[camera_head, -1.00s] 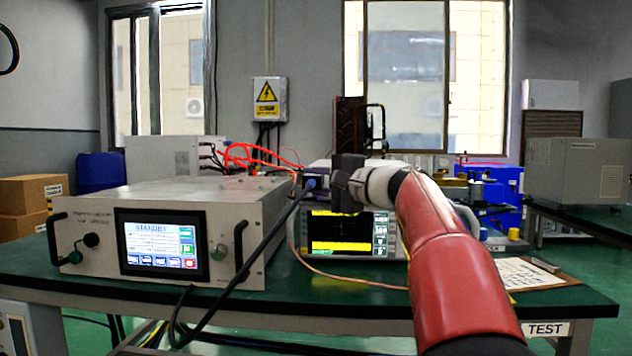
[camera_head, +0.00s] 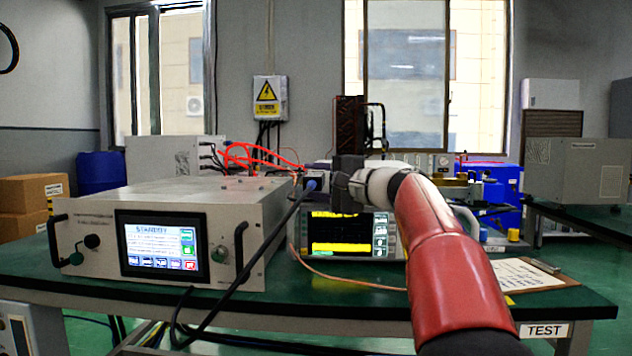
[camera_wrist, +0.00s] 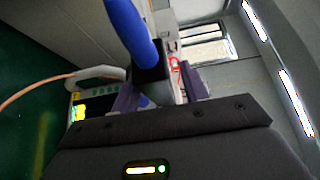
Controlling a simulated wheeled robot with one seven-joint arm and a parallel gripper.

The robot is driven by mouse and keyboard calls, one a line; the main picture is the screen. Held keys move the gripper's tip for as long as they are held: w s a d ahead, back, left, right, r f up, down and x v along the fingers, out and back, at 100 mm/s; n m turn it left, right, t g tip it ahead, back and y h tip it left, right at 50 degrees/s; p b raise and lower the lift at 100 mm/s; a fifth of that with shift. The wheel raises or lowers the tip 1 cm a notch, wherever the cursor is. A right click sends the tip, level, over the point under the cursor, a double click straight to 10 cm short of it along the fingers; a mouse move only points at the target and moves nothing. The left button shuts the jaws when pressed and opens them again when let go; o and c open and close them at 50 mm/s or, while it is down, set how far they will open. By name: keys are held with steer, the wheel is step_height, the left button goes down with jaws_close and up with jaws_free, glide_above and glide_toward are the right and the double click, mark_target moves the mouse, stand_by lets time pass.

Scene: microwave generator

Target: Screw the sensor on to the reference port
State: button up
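The sensor (camera_head: 312,184) is a small dark body with a blue cable boot and a black cable hanging from it. My gripper (camera_head: 332,185) holds it in the air in front of the bench instrument with the yellow-lit screen (camera_head: 340,234). In the wrist view, the blue boot (camera_wrist: 133,32) and dark sensor body (camera_wrist: 150,75) show at the two purple-grey fingers of my gripper (camera_wrist: 158,95), which appears shut on the sensor. I cannot make out the reference port; my gripper and wrist cover part of the instrument's upper front.
A large cream generator (camera_head: 160,190) showing STANDBY stands to the left on the green bench (camera_head: 330,300). The sensor's black cable (camera_head: 245,270) runs down across the bench front. A copper-coloured cable (camera_head: 345,279) lies on the bench. A clipboard (camera_head: 525,274) lies at right.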

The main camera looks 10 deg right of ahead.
mark_target(323, 182)
steer(key=shift+o, duration=0.3)
steer(key=shift+d+f, duration=0.1)
steer(key=shift+s+d, duration=0.25)
steer(key=shift+s, duration=0.05)
steer(key=v, duration=0.7)
steer(key=shift+b, duration=0.45)
steer(key=shift+a, duration=0.1)
